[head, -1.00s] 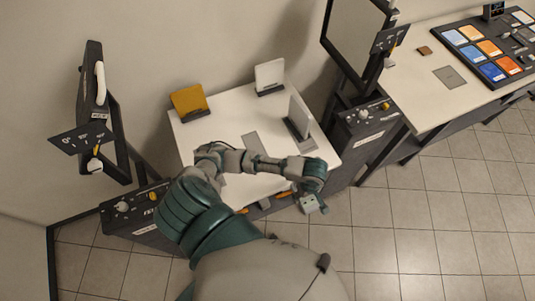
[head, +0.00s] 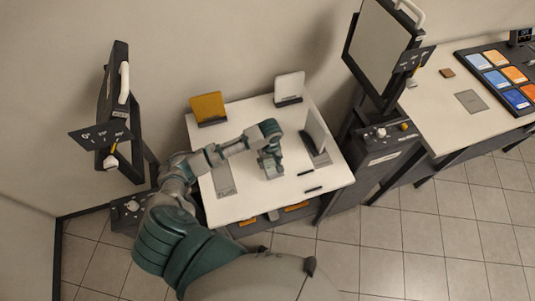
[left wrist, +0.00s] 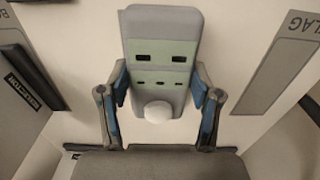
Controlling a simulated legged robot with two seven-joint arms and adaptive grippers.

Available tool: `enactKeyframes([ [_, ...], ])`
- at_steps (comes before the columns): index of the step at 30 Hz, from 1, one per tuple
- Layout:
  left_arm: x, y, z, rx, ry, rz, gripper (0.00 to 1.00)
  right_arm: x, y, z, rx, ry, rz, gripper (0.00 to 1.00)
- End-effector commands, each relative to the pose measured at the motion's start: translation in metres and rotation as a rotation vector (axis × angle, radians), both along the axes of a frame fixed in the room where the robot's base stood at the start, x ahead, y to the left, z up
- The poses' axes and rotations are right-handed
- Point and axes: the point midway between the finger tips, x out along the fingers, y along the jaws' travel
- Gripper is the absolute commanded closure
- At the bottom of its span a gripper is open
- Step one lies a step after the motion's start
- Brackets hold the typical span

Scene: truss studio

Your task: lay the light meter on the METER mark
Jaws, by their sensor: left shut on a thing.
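The light meter (left wrist: 160,55) is a grey block with a pale green face, dark slots and a white dome, filling the middle of the left wrist view. My left gripper (left wrist: 163,112) is shut on it, one finger on each side near the dome end. In the head view my left gripper (head: 271,168) is over the middle of the white table (head: 255,205), and the meter is hidden by the hand. A grey mark (head: 470,100) lies on the right-hand bench, but its lettering is too small to read. I cannot identify the METER mark. My right gripper is out of view.
On the table stand an orange panel (head: 208,107), a white panel (head: 289,87) and an upright grey panel (head: 315,130). A grey mark (head: 228,179) lies at left; a mark lettered FLAG (left wrist: 280,62) shows in the wrist view. Colour swatches (head: 505,77) are on the bench.

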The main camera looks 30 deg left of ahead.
Motion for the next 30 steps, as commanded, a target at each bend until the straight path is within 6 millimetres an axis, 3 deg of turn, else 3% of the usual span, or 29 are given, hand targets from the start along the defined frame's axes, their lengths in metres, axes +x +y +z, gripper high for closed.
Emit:
enactKeyframes([
  [3,0.027,0.019,-0.003,-0.001,-0.002,0.005,0.77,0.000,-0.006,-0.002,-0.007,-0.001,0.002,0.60],
  [9,0.047,0.033,-0.006,-0.003,-0.001,0.001,0.77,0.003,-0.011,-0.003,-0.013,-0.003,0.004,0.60],
  [19,0.048,0.033,-0.040,0.001,0.001,0.001,0.77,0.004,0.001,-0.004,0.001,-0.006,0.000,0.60],
  [30,0.049,0.033,-0.044,-0.001,-0.002,0.001,0.77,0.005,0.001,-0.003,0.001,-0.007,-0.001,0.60],
])
